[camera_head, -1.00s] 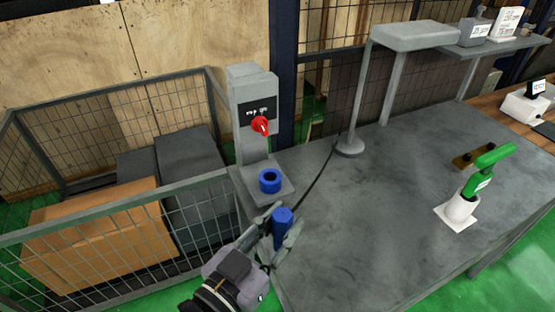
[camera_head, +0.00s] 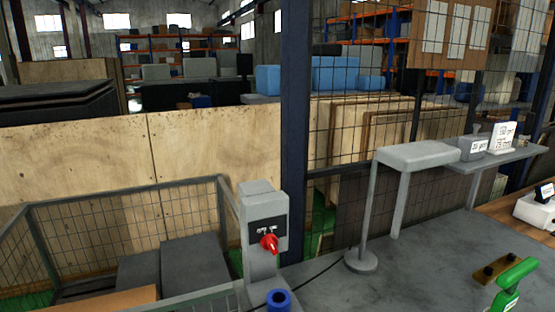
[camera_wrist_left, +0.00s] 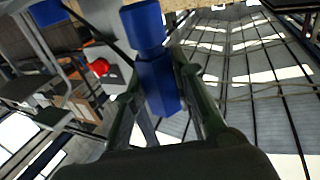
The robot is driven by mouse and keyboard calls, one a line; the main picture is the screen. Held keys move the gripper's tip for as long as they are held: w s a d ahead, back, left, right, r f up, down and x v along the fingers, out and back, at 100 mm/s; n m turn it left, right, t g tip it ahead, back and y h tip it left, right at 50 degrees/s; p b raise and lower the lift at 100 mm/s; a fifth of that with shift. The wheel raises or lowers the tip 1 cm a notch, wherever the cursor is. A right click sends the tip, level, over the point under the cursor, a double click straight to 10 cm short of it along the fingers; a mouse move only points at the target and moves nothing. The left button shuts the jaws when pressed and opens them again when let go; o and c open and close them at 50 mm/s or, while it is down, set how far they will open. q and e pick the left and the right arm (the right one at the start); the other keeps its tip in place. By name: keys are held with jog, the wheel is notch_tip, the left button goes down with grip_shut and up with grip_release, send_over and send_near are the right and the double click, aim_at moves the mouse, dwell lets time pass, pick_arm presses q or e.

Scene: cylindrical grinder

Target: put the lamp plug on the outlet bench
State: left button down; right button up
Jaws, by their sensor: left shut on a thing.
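The lamp plug (camera_wrist_left: 157,85), a blue body, is between the two fingers of my left gripper (camera_wrist_left: 160,100) in the left wrist view. The gripper is shut on it. A wider blue end of the plug shows above the fingers, near the top edge. In the head view, a grey post (camera_head: 262,235) with a dark panel and a red knob (camera_head: 269,244) stands at the table's left end. A blue ring-shaped socket (camera_head: 278,300) sits at its foot, cut by the bottom edge. The left gripper and plug are outside the head view. My right gripper is in neither view.
A grey lamp-like stand (camera_head: 362,262) rises from the table, with a dark cable running left from its base. A green-handled tool (camera_head: 514,280) is at the right. A mesh-walled cage (camera_head: 120,220) stands left of the post. The grey tabletop (camera_head: 420,265) between is clear.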

pick_arm(q)
jog(key=s+f, duration=0.2)
jog(key=s, duration=0.5)
jog(key=shift+s+f, duration=0.4)
